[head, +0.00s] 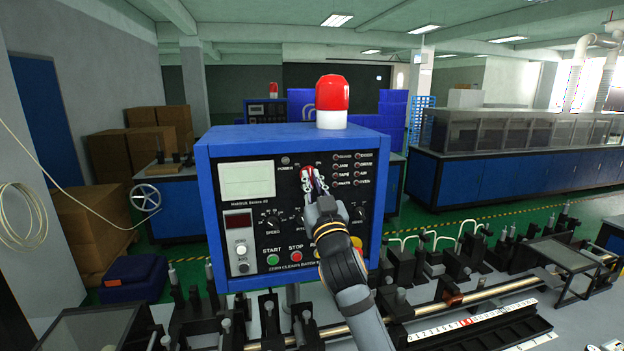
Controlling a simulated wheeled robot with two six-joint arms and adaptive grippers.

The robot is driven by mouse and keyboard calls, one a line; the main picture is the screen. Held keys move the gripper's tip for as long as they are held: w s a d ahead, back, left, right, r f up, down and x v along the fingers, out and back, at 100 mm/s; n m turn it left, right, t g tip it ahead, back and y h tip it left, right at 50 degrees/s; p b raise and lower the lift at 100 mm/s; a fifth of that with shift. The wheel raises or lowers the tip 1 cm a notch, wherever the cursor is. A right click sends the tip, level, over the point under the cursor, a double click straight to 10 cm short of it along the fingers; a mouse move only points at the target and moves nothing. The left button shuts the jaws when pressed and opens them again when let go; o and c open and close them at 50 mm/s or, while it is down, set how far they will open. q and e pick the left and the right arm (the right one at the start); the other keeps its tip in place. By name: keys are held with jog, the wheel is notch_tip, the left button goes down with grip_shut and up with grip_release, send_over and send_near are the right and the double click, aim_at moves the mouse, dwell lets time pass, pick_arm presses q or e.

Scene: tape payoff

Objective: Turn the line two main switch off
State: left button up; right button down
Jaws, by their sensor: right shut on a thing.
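A blue control box (204,190) with a black panel stands in the middle of the head view. A red switch handle (306,171) sits near the top middle of the panel. My right gripper (311,180) is at this red switch and shut on it. The gripper and my right arm hide part of the switch and the lower right of the panel, so the exact angle of the handle is hard to tell. My left gripper is not in view.
A red and white beacon (332,103) stands on top of the box. Green (272,259) and red (296,257) push buttons sit low on the panel. Black fixtures and a ruler strip (470,322) fill the bench below. A handwheel (146,198) is at left.

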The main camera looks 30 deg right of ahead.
jog(key=n+y+p, duration=0.1)
jog(key=n, duration=0.1)
jog(key=n+y, duration=0.1)
jog(key=n, duration=0.1)
jog(key=n+y+p, duration=0.1)
jog(key=n, duration=0.1)
jog(key=shift+d+r+n+y+p, duration=0.1)
jog(key=shift+r+n+y+p, duration=0.15)
jog(key=shift+n+y+p, duration=0.15)
jog(key=shift+f+n+g+y+p, duration=0.1)
jog(key=shift+n+g+y+p, duration=0.1)
jog(key=shift+n+y+p, duration=0.8)
jog(key=shift+n+g+y+p, duration=0.2)
jog(key=shift+n+p, duration=0.3)
jog(key=shift+n, duration=1.1)
jog(key=c, duration=1.4)
grip_release()
jog(key=shift+f, duration=0.1)
